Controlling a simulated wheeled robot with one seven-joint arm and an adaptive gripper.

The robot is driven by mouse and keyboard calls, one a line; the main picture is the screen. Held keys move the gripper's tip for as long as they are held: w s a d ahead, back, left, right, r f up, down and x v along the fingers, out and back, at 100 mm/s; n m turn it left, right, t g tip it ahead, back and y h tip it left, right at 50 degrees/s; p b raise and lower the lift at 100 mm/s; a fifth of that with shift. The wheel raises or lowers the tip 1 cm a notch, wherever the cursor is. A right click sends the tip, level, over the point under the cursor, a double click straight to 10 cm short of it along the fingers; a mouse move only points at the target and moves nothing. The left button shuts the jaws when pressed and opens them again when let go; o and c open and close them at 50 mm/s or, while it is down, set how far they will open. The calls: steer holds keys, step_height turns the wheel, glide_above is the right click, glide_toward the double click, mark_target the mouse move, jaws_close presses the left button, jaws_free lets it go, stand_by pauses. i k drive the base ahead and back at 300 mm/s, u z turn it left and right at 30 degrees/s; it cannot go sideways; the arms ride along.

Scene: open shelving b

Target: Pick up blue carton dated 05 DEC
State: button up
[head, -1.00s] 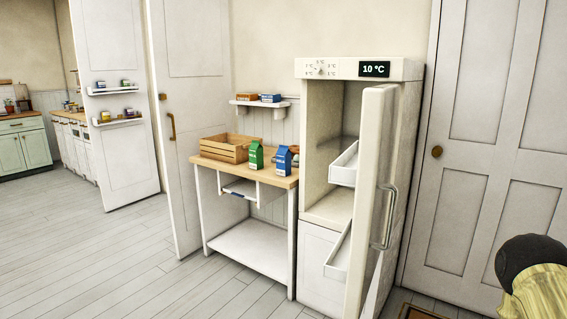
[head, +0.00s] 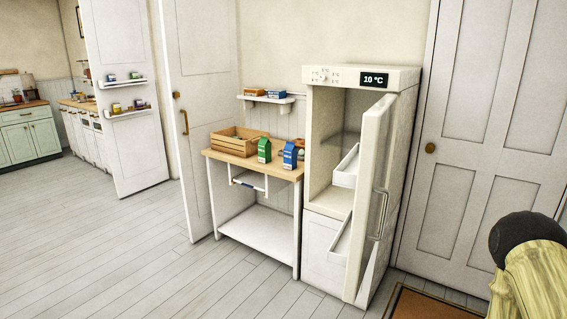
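Dates on the cartons are too small to read. My gripper is not in view, so whether it is open or shut does not show.
A wooden crate (head: 232,146) stands on the table's left. Right of the table is a fridge (head: 318,170) with its door (head: 372,200) open. A small wall shelf (head: 264,99) holds boxes. A doormat (head: 430,303) lies at lower right. The floor (head: 150,260) in front is clear.

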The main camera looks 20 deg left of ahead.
mark_target(289, 150)
steer(key=u, duration=0.65)
steer(key=i, duration=0.25)
steer(key=u, duration=0.95)
steer(key=i, duration=1.45)
steer(key=u, duration=0.45)
steer(key=i, duration=1.65)
steer(key=z, duration=1.15)
steer(key=i, duration=1.25)
steer(key=z, duration=0.95)
